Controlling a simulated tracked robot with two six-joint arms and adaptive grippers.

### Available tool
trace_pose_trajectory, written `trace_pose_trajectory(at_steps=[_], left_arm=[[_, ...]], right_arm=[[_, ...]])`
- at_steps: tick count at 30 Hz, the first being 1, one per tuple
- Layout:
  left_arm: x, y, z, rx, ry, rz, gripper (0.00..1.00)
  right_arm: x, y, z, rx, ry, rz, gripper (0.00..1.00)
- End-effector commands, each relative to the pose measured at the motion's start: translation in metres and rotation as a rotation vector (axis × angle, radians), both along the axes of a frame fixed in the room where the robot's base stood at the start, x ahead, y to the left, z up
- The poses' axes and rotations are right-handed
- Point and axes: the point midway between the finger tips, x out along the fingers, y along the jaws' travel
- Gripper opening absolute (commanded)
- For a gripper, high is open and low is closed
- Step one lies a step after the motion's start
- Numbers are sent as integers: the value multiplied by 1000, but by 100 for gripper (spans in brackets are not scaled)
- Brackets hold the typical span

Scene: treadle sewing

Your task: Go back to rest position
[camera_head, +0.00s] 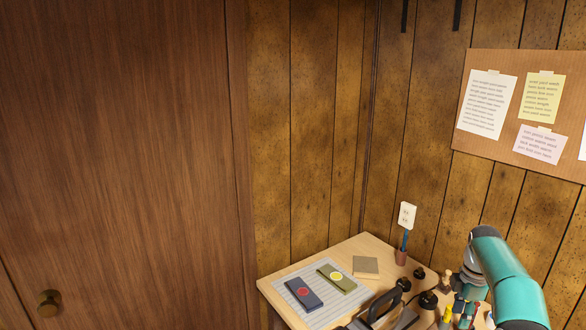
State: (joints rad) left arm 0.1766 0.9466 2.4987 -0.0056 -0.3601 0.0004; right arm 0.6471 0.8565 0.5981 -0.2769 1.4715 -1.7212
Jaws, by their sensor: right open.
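My right arm comes in at the lower right, teal and grey. Its right gripper (466,311) is small and partly cut off at the bottom edge, over the right part of the table. It is open, and I see nothing held in it. My left gripper is not in view.
A light wooden table (270,289) stands in the corner. A door (110,150) fills the left.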

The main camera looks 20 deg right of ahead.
Motion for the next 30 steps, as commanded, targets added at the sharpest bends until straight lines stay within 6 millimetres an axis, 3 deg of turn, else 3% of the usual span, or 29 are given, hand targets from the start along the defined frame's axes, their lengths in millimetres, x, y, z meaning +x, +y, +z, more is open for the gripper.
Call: trace_pose_trajectory(at_steps=[2,8,17,23,30], left_arm=[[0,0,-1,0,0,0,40],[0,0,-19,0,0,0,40],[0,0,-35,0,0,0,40],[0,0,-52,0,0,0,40],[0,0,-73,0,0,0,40]], right_arm=[[2,2,-1,0,-1,4,41],[27,33,-14,10,-13,71,41],[35,99,-64,101,77,189,41],[35,171,-126,182,147,286,41],[6,288,-223,269,215,263,41]])
